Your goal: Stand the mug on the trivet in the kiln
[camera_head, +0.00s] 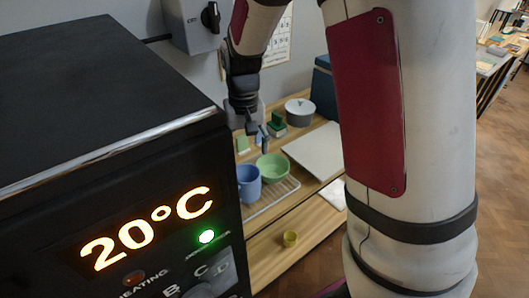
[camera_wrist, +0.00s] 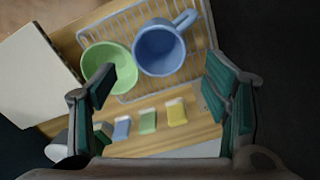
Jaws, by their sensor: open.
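The blue mug (camera_head: 248,186) stands upright on a wire rack (camera_head: 284,190), beside a green bowl (camera_head: 272,168). In the wrist view I look down into the mug (camera_wrist: 160,50), and its handle points to the upper right. My gripper (camera_head: 258,138) is open and empty above the bench, apart from the mug. In the wrist view my fingers (camera_wrist: 160,88) are spread wide, with the mug beyond them and the left finger overlapping the bowl. The black kiln (camera_head: 80,90) fills the left, its display reading 20°C. Its inside and the trivet are not in view.
Blue (camera_wrist: 122,128), green (camera_wrist: 148,121) and yellow (camera_wrist: 176,111) tiles lie beside the rack. A white board (camera_head: 318,150) and a lidded pot (camera_head: 299,110) sit farther along the bench. The kiln's side borders the bench.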

